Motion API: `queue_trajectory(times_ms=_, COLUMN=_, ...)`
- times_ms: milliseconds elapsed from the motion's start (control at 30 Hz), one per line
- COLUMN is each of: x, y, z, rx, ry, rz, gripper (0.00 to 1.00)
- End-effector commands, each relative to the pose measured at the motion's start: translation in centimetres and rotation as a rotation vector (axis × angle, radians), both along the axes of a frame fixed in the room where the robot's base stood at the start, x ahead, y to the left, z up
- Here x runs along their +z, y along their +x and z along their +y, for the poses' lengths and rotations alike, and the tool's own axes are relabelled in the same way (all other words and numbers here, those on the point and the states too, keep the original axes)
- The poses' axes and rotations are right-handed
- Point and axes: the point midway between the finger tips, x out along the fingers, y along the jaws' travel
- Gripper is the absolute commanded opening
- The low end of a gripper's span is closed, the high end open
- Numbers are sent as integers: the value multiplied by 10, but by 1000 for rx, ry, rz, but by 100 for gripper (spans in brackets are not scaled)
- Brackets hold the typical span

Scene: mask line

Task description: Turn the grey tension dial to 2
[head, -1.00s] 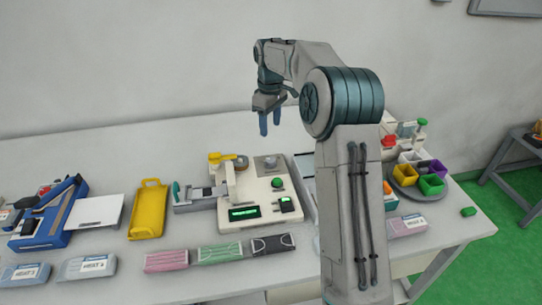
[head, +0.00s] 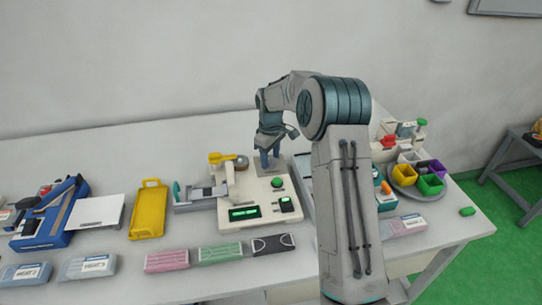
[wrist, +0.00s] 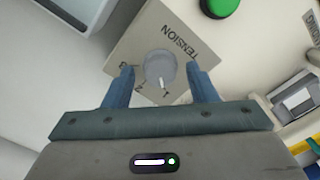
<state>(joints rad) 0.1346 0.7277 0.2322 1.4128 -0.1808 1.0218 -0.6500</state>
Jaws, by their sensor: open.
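The grey tension dial (wrist: 160,66) is a round knob on a grey-beige plate marked TENSION (wrist: 188,44), with numbers 1, 2 and 3 around it. Its white pointer mark faces the 1. In the head view my gripper hides the dial, at the back right of the cream machine (head: 232,222). My gripper (wrist: 160,71) is open, its two blue fingers on either side of the dial in the wrist view, with a gap showing on each side. In the head view my gripper (head: 269,162) points down over the dial plate. Whether the fingertips reach down beside the knob is unclear.
A green button (head: 277,183) and a lit green display (head: 244,213) are on the machine near the dial. A yellow lever (head: 221,157) stands to its left. A yellow tray (head: 149,209) and mask packs (head: 219,252) lie on the table.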

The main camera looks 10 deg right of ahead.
Motion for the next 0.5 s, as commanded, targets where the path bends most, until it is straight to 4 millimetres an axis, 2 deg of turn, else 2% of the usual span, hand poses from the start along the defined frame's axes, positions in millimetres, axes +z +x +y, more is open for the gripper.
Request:
queue_trajectory(times_ms=67, x=0, y=0, z=0, rx=0, ry=0, rz=0, gripper=52)
queue_trajectory(times_ms=100, x=0, y=0, z=0, rx=0, ry=0, rz=0, gripper=46)
queue_trajectory(times_ms=233, x=0, y=0, z=0, rx=0, ry=0, rz=0, gripper=10)
queue_trajectory(times_ms=267, x=0, y=0, z=0, rx=0, ry=0, rz=0, gripper=7)
queue_trajectory(times_ms=500, x=0, y=0, z=0, rx=-11, ry=0, rz=0, gripper=7)
